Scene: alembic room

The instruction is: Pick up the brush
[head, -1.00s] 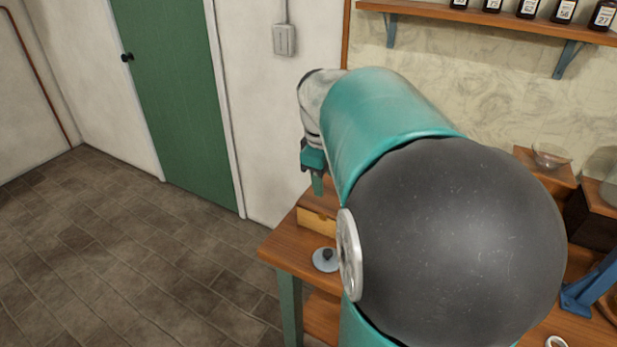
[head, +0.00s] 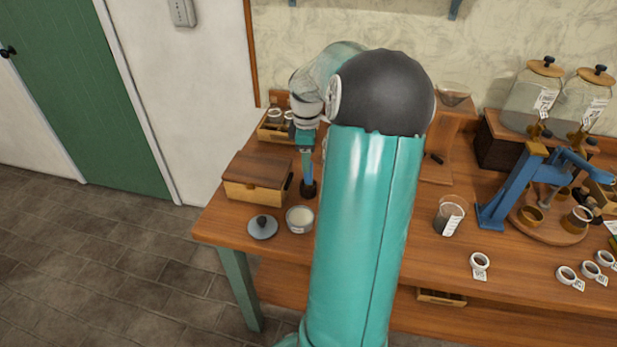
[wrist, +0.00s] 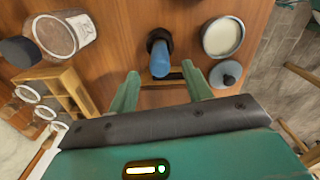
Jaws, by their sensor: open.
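The brush (head: 308,187) stands upright on the wooden table, with a blue handle on top and a dark round base. In the wrist view the brush (wrist: 160,56) shows from above, just beyond and between my fingertips. My gripper (head: 306,152) points down over it in the head view. In the wrist view my gripper (wrist: 160,72) has its two green fingers apart, one on each side of the handle's line. I cannot tell how far the fingertips are above the handle.
A wooden box (head: 256,178) stands just left of the brush. An open jar of white contents (head: 299,219) and a grey knobbed lid (head: 262,228) lie in front. A wooden rack of jars (head: 275,130) is behind. A blue press (head: 518,190) stands to the right.

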